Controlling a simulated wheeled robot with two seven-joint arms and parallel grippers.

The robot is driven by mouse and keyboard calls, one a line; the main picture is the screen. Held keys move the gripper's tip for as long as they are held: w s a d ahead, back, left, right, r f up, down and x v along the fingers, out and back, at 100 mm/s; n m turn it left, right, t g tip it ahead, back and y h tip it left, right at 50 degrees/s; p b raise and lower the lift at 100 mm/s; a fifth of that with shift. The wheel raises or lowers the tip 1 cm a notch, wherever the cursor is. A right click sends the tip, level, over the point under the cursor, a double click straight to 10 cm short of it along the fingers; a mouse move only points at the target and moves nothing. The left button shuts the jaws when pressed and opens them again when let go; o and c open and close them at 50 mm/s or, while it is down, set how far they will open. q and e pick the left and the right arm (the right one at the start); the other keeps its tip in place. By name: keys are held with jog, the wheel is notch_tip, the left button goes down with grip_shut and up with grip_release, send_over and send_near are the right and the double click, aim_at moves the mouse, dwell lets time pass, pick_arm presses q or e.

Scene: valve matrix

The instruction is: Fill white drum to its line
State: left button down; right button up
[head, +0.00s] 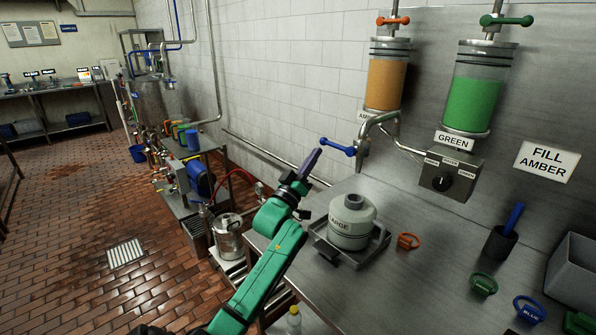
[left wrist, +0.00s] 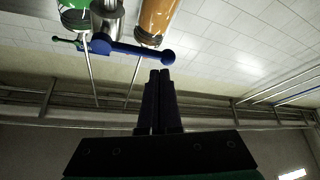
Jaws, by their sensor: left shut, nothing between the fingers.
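The white drum (head: 350,228), marked LARGE, stands upright on a dark tray (head: 378,246) on the steel bench. Its fill level and line are too small to tell. The metal spout (head: 362,155) is above it, with a blue lever handle (head: 337,147) pointing left. My left gripper (head: 315,156) is shut and empty, its tips just left of the lever's ball end. In the left wrist view the shut fingers (left wrist: 160,78) are close to the blue lever (left wrist: 128,49); contact cannot be told. My right gripper is out of view.
The amber cylinder (head: 388,83) and green cylinder (head: 472,95) hang on the wall above a selector box (head: 446,177). A sign (head: 546,161) reads FILL AMBER.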

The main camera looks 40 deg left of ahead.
pick_arm(q)
jog(key=s+d+f+b, duration=0.2)
jog(key=s, duration=0.4)
jog(key=shift+d+f, duration=0.3)
jog(key=shift+d, duration=0.05)
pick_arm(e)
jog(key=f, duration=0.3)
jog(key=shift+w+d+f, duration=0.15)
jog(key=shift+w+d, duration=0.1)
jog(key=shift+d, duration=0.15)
pick_arm(q)
jog(key=shift+d, duration=0.1)
jog(key=shift+s, duration=0.1)
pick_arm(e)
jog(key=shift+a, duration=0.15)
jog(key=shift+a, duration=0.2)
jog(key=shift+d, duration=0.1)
